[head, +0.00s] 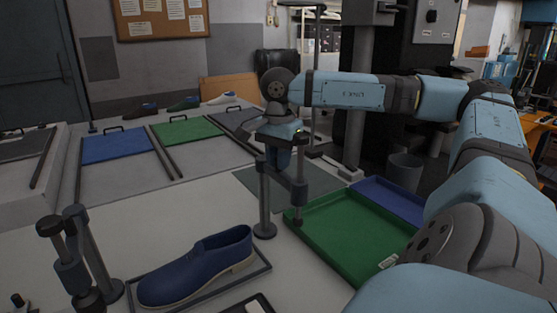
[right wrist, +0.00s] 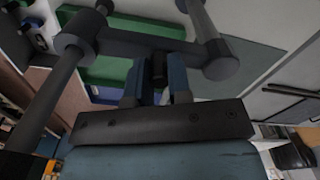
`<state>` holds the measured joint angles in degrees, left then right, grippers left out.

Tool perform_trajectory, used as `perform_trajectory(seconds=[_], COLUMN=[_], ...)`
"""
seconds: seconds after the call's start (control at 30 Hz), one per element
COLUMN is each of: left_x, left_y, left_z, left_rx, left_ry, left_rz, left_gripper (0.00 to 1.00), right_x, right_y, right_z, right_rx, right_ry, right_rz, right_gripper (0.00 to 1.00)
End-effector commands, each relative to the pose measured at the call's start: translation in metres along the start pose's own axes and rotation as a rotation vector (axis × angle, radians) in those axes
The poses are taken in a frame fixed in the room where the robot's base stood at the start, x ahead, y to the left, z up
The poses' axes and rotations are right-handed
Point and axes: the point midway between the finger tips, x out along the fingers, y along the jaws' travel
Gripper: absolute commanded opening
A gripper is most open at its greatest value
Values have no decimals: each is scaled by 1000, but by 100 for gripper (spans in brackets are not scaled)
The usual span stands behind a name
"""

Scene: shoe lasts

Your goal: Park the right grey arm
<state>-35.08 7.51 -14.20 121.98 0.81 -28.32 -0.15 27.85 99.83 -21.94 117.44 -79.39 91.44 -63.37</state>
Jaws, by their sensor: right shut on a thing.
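The right grey arm (head: 299,194) is a dark grey bar with a hanging rod, carried on an upright post (head: 264,205) that stands on the white table. My right gripper (head: 283,155) is over the bar, pointing down. In the right wrist view my right gripper (right wrist: 157,88) has its two blue fingers closed around a short dark knob (right wrist: 159,68) on the bar (right wrist: 135,37). A similar left grey arm (head: 70,265) stands at the lower left. My left gripper is not in view.
A blue shoe (head: 198,266) lies on a dark-rimmed mat between the two posts. A green tray (head: 350,235) and a blue tray (head: 390,198) are to the right. Blue and green panels (head: 118,145) lie farther back. The white table between is mostly clear.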

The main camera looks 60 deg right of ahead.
Motion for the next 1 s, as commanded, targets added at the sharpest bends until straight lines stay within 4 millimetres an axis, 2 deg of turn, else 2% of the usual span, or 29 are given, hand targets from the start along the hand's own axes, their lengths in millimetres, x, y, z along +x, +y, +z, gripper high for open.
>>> perform_trajectory(seconds=[0.5,0.53,0.6,0.63,0.87,1.0], left_x=[2,2,2,2,2,0], left_y=[0,0,0,0,0,0], left_z=[4,4,5,5,4,2], left_rx=[0,0,-1,-1,-1,-1], left_ry=[-7,-7,-8,-8,-7,-6], left_rz=[0,0,0,0,0,0], left_gripper=[0,0,0,0,0,0], right_x=[0,-1,0,0,0,-7], right_y=[0,0,0,0,0,0], right_z=[-1,-1,-1,-1,0,0], right_rx=[-18,-18,-17,-17,-17,-17], right_ry=[3,3,3,2,1,1], right_rz=[0,0,0,0,0,0], right_gripper=[0,23,39,44,44,44])
